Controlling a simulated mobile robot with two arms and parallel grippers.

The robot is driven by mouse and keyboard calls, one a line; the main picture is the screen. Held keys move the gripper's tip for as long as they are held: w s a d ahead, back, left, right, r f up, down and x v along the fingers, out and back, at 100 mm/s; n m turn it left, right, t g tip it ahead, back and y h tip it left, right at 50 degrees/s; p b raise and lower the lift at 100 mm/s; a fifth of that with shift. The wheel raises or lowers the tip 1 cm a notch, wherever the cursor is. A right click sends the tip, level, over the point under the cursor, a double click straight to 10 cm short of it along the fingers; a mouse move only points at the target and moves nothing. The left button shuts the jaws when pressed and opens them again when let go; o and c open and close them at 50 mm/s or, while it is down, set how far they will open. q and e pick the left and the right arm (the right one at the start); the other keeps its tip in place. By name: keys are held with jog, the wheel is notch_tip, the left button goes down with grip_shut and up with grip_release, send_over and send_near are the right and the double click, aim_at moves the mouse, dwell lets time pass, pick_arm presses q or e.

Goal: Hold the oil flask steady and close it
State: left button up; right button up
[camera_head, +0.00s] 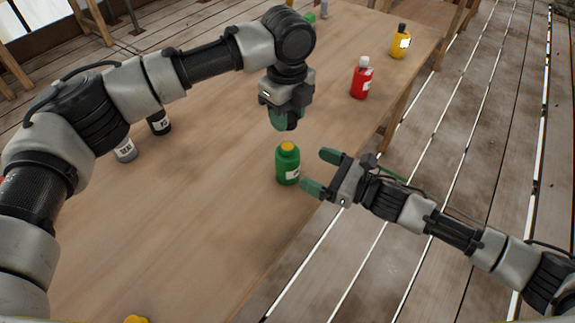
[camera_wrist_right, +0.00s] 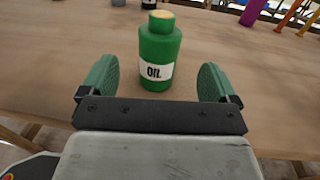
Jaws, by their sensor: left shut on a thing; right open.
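The green oil flask (camera_head: 287,166) stands upright on the table near its right edge, with a yellowish top. In the right wrist view the flask (camera_wrist_right: 160,55) shows its white OIL label and a pale tan top. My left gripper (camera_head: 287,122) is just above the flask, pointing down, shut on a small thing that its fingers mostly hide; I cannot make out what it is. My right gripper (camera_head: 318,171) is open beside the flask, over the table edge. In the right wrist view the flask stands ahead, between the lines of the two green fingers (camera_wrist_right: 158,84), not gripped.
A red bottle (camera_head: 361,82) and a yellow bottle (camera_head: 400,44) stand toward the far right of the table (camera_head: 200,220). A black bottle (camera_head: 159,124) and a grey one (camera_head: 125,150) stand at the left, by my left arm. The table front of the flask is clear.

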aim_at(299, 161)
jog(key=x, duration=0.8)
jog(key=c, duration=1.4)
pick_arm(q)
jog(key=shift+f, duration=2.45)
jog(key=shift+f, duration=0.1)
jog(key=shift+f, duration=0.8)
jog(key=shift+f, duration=0.55)
